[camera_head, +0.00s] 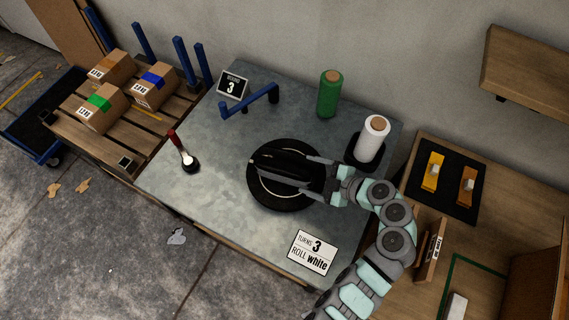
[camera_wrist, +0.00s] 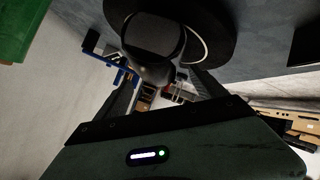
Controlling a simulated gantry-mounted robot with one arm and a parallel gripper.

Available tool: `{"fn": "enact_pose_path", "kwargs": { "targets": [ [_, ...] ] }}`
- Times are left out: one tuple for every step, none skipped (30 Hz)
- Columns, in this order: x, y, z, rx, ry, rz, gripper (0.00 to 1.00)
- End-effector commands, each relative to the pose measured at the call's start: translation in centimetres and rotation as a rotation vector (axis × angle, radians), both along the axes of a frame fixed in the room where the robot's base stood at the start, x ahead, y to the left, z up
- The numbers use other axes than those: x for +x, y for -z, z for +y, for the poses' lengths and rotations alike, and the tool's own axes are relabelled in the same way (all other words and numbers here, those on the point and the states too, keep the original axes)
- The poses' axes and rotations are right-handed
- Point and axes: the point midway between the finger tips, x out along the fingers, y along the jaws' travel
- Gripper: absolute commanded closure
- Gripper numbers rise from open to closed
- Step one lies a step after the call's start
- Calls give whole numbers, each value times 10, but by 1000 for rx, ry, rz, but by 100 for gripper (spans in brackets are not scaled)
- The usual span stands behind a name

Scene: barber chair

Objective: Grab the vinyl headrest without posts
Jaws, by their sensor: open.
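A black, padded-looking object (camera_head: 282,164), which looks like the vinyl headrest, lies on a round black disc (camera_head: 262,197) in the middle of the metal table. A pale curved line shows on the disc beside it. I cannot make out posts on it. My gripper (camera_head: 312,176) comes in from the right, its fingers open over the disc at the object's right end. In the wrist view the dark object (camera_wrist: 152,36) is just beyond my open fingers (camera_wrist: 166,84). I cannot tell whether the fingers touch it. The dark colours hide its exact outline.
A white roll (camera_head: 371,139) stands on a black base close to my wrist, with a green roll (camera_head: 329,94) behind. A blue handle bar (camera_head: 250,101), a red-handled tool (camera_head: 182,150) and signs (camera_head: 312,253) are on the table. Boxes (camera_head: 154,86) sit on a pallet at left.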

Motion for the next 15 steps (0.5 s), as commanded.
{"fn": "enact_pose_path", "kwargs": {
  "targets": [
    [3,2,6,2,-3,1,19],
    [5,4,10,3,-3,1,19],
    [8,7,15,3,-5,2,19],
    [10,10,19,2,-5,3,19],
    [12,13,23,4,-5,4,19],
    [16,16,27,4,-3,4,19],
    [18,18,30,5,-1,3,19],
    [20,20,33,4,-1,4,19],
    [22,22,35,3,-1,3,19],
    [23,23,37,1,-1,4,19],
    [23,24,38,1,-1,4,19],
    [24,25,40,0,-1,3,19],
    [25,25,41,0,0,3,19],
    [26,26,44,0,0,3,19],
    [28,26,48,1,-1,3,19]
  ]
}}
